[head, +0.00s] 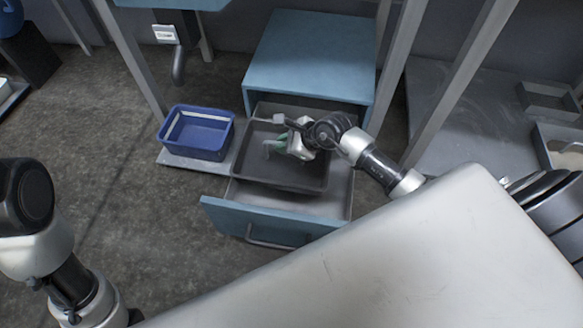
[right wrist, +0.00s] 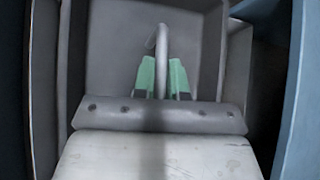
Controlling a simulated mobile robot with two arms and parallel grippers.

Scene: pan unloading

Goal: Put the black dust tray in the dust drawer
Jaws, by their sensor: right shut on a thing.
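In the right wrist view, the fingers (right wrist: 163,78) sit on both sides of the curved grey handle (right wrist: 162,45), with the tray (right wrist: 115,40) behind. My left arm shows at the left edge of the head view, but its gripper is out of sight.
A blue bin (head: 198,148) stands on a grey plate left of the drawer. The blue cabinet (head: 312,62) is behind the drawer. Grey frame posts (head: 398,75) rise on both sides.

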